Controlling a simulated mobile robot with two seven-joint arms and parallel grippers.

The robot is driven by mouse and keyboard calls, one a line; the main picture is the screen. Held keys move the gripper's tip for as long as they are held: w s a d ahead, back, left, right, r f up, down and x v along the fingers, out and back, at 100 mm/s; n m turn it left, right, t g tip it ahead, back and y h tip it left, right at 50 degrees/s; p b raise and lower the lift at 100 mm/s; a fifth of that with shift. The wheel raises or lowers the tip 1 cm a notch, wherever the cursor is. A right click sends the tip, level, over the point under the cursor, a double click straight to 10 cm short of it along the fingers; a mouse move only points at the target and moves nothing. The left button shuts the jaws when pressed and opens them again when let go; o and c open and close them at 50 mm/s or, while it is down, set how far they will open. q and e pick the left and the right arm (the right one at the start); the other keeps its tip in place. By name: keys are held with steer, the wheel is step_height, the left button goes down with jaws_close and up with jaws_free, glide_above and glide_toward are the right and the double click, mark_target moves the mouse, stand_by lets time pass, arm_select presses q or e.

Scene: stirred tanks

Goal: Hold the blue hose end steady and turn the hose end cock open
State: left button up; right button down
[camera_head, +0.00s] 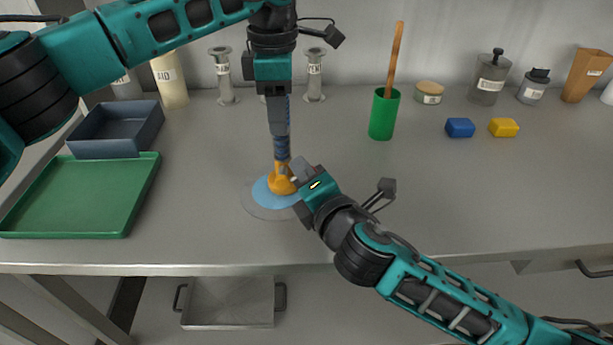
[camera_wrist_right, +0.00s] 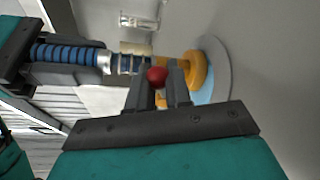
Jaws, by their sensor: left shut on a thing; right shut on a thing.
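The blue hose end (camera_head: 282,148) hangs upright below my left gripper (camera_head: 279,130), whose dark fingers are shut on it. In the right wrist view the ribbed blue hose (camera_wrist_right: 70,54) lies sideways and ends in a metal collar (camera_wrist_right: 104,62) and a narrow fitting. A red knob (camera_wrist_right: 157,75), seemingly on the hose end cock, sits between the fingers of my right gripper (camera_wrist_right: 160,88). In the head view my right gripper (camera_head: 299,173) meets the fitting from the lower right. Beyond the fitting is a rounded orange piece (camera_head: 281,184). The cock's setting cannot be told.
The orange piece is over a light-blue disc (camera_head: 262,196) on the grey bench. A green tray (camera_head: 75,200) and a dark bin (camera_head: 115,149) are at left. A green cup (camera_head: 383,118), a blue block (camera_head: 460,128) and a yellow block (camera_head: 504,127) stand right. The bench's right front is clear.

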steer(key=n+h, duration=0.1)
steer(key=a+r+n+g, duration=0.1)
steer(key=n, duration=0.1)
steer(key=shift+r+n+h, duration=0.3)
steer(key=shift+h, duration=0.1)
steer(key=shift+a+r+n+h, duration=0.3)
steer(key=shift+a+n+h, duration=0.25)
steer(key=shift+n, duration=0.45)
steer(key=a+n+h, duration=0.1)
steer(key=n+h, duration=0.2)
steer(key=shift+a+r+n+g, duration=0.15)
steer(key=shift+a+n+g, duration=0.15)
steer(key=shift+a, duration=0.05)
steer(key=c, duration=1.1)
jaws_free()
steer(key=v, duration=1.2)
